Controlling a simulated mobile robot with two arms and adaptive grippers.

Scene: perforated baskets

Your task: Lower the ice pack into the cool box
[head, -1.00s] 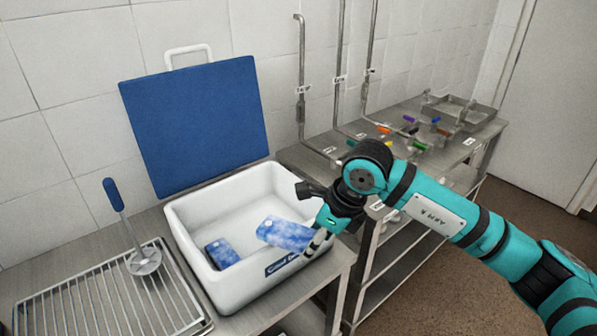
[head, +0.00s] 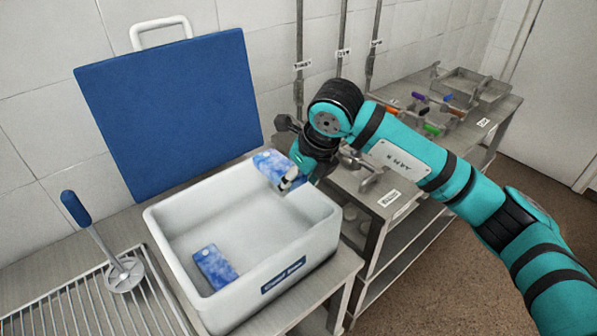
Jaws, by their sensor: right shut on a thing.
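The white cool box (head: 195,293) stands open on the steel table, with its blue lid (head: 170,110) raised behind it. My right gripper (head: 292,178) is shut on a blue and white ice pack (head: 268,166). This pack is at the back right corner of the box, around rim height; whether it touches the rim I cannot tell. The gripper hides the pack's right end. A second blue ice pack (head: 214,267) lies on the box floor near the front left. My left gripper is not in view.
A wire rack (head: 95,305) with a blue-handled masher-like tool (head: 105,240) is left of the box. A further steel table (head: 470,135) to the right holds small coloured-handled items and a metal tray (head: 470,88). The box floor right of the lying pack is clear.

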